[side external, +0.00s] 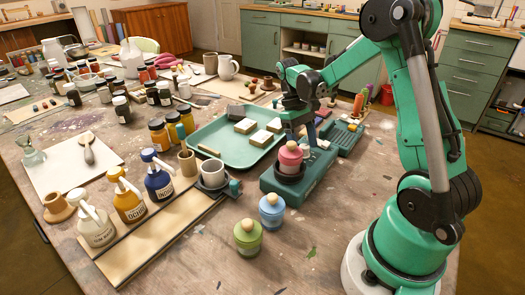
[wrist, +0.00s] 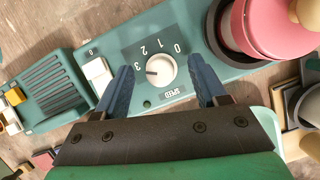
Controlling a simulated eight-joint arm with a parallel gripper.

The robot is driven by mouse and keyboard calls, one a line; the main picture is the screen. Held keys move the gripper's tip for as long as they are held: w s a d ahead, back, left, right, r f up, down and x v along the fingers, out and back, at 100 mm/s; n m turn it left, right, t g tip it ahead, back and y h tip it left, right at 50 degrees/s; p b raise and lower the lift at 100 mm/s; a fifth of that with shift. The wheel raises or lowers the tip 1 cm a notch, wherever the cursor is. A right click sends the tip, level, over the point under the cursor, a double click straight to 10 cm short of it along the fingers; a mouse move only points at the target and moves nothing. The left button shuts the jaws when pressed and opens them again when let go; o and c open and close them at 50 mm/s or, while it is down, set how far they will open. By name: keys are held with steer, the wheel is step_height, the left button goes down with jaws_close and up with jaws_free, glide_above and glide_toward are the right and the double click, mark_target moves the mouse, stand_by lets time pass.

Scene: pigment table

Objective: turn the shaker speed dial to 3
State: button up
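The shaker (side external: 291,190) is a teal-green box with a pink lidded jar (side external: 290,157) in its round holder. In the wrist view, its white speed dial (wrist: 161,70) sits above the SPEED label, with numbers 0 to 3 around it. The dial's dark mark points left, close to the 3. My gripper (wrist: 164,72) is open, one blue finger on each side of the dial, with visible gaps between fingers and dial. In the side view, my gripper (side external: 309,132) is over the shaker's far end, and the dial is hidden there.
A white rocker switch (wrist: 97,74) lies left of the dial. A teal tray (side external: 218,139) with blocks stands left of my gripper. Blue (side external: 271,211) and green (side external: 248,237) jars stand in front of the shaker. A ribbed green device (side external: 340,135) is just behind.

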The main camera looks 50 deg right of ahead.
steer(key=shift+v, duration=2.8)
steer(key=a+r+n+t, duration=0.1)
steer(key=a+t, duration=0.4)
steer(key=a, duration=0.3)
steer(key=s+a+r+n+t+h, duration=0.1)
steer(key=a+r+t, duration=0.1)
steer(key=a+t, duration=0.4)
steer(key=a, duration=0.3)
steer(key=shift+s+n, duration=0.25)
steer(key=shift+n, duration=0.15)
